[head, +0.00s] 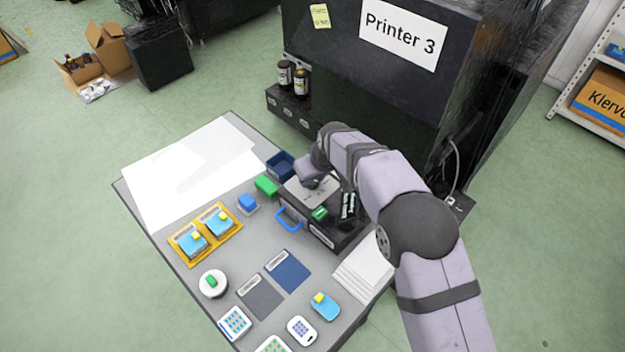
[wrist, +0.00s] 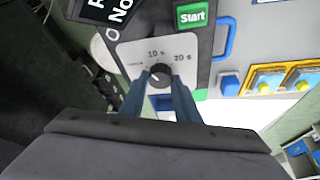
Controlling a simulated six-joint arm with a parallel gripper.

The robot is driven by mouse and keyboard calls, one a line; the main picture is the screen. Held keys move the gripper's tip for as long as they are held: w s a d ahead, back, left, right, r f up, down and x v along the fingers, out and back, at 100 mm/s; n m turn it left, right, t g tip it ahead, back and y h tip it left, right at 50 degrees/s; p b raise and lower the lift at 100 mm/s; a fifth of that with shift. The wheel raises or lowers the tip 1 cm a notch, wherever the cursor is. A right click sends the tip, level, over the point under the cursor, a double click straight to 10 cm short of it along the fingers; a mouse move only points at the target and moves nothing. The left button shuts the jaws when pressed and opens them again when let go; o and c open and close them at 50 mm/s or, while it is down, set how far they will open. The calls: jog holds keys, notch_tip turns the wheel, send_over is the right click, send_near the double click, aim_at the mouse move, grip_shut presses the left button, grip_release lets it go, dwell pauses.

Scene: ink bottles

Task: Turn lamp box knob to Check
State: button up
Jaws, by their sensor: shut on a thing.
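The lamp box (head: 322,232) is a dark box with a light grey dial plate, a green Start button (wrist: 192,15) and a blue handle (wrist: 224,38). Its round black knob (wrist: 160,70) sits on the dial plate (wrist: 186,46), which is marked 10 s above it, 20 s to the right and a small blurred word to the left. My gripper (wrist: 160,77) is shut on the knob, with a blue-grey finger on each side. A small pale mark shows on the knob's lower left; where the pointer aims is hard to tell. In the head view my arm partly hides the plate and knob.
The grey table (head: 228,282) also holds a yellow tray (head: 181,252) with blue-topped pieces, a dark blue bin (head: 281,164), a green block (head: 266,186) and white sheets (head: 362,270). The black Printer 3 (head: 345,80) stands close behind the lamp box.

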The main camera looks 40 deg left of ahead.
aim_at(323, 191)
jog(key=n+b, duration=0.1)
jog(key=n+g+b, duration=0.1)
jog(key=shift+w+f+n, duration=0.15)
jog(key=shift+f+n, duration=0.05)
jog(key=shift+n, duration=0.2)
jog(key=shift+r+n+g+b, duration=0.15)
jog(key=shift+n+g+b, duration=0.45)
jog(key=shift+n, duration=1)
jog(key=o, duration=1)
jog(key=shift+o, duration=0.2)
jog(key=shift+d+r, duration=0.1)
jog(key=shift+r, duration=0.05)
jog(key=b+v, duration=0.2)
jog(key=v, duration=0.5)
